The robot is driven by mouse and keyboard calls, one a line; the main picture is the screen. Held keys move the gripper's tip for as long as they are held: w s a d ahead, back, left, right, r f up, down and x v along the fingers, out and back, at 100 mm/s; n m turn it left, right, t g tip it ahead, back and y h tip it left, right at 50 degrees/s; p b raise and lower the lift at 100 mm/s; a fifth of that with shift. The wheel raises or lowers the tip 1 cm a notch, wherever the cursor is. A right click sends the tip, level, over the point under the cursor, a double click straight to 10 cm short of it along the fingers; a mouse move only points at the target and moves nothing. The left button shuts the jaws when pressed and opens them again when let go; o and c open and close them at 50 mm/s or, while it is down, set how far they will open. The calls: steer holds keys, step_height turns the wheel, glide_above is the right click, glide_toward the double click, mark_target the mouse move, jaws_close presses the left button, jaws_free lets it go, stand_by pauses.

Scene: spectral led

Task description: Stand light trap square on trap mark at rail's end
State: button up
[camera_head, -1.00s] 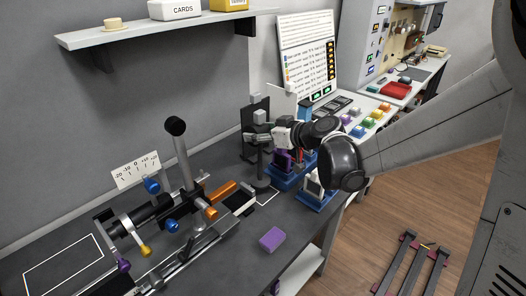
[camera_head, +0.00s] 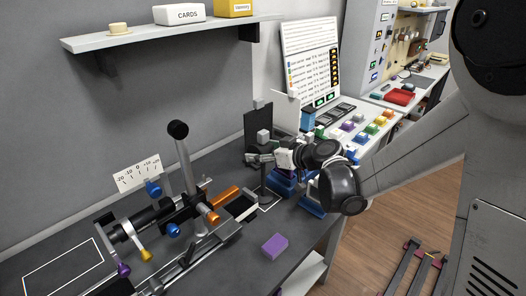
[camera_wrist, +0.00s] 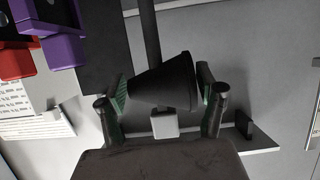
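My gripper (camera_head: 260,158) is closed around the trap's upper part. In the wrist view, the cone (camera_wrist: 163,85) lies between the fingers of my gripper (camera_wrist: 162,92), with the pale block below it.
The rail (camera_head: 200,245) with its tilted tube and coloured knobs runs to the left. A dark panel (camera_head: 257,122) stands close behind the trap. A purple block (camera_head: 275,245) lies near the bench's front edge. Blue holders (camera_head: 284,185) stand to the right, partly behind my arm.

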steer(key=shift+r, duration=0.1)
steer(key=shift+r, duration=0.2)
steer(key=p+v, duration=0.1)
steer(key=v, duration=1.1)
steer(key=shift+f, duration=0.1)
steer(key=shift+s, duration=0.1)
steer(key=s+d+m+g+h, duration=0.1)
steer(key=s+d+m+h, duration=0.2)
steer(key=s, duration=0.5)
steer(key=s+d+m+h, duration=0.3)
steer(key=s+d, duration=0.1)
steer(key=s, duration=0.4)
steer(key=s+d+m+g+h, duration=0.1)
steer(key=s+d+m+h, duration=0.2)
steer(key=s, duration=0.5)
steer(key=shift+d+r+g+h, duration=0.15)
steer(key=shift+d+r+h, duration=0.1)
steer(key=shift+d, duration=0.2)
steer(key=shift+d+r+g+h, duration=0.15)
steer(key=shift+d+h, duration=0.1)
steer(key=shift+d, duration=0.15)
